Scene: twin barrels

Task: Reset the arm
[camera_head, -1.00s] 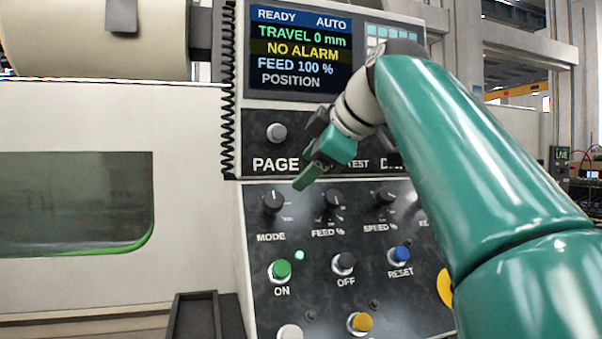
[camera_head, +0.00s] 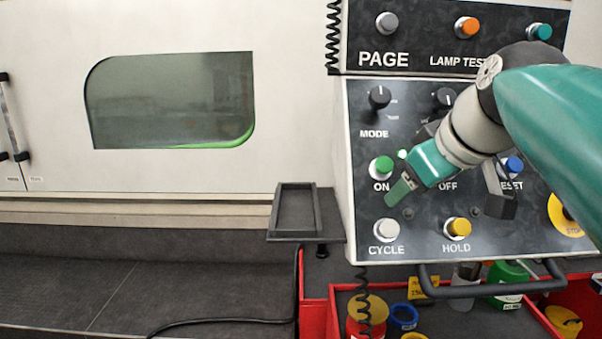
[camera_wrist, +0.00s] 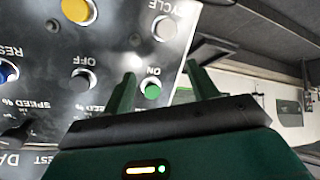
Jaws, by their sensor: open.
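My green arm reaches in from the right of the head view. My gripper (camera_head: 402,190) is in front of the control panel (camera_head: 362,225), its tip by the green ON button (camera_head: 381,167). In the wrist view, my two green fingers (camera_wrist: 163,90) are apart with nothing held between them. The ON button (camera_wrist: 152,91) shows upside down between them. The head view does not tell how far the fingers are from the panel. My gripper partly hides the OFF button area, and my arm hides the knobs at the right.
The panel also carries a white CYCLE button (camera_head: 386,230), a yellow HOLD button (camera_head: 457,229) and a blue RESET button (camera_head: 513,166). A black tray (camera_head: 283,215) juts out at the panel's left. A red bin (camera_head: 314,318) with bottles and tape rolls lies below. The machine door is at left.

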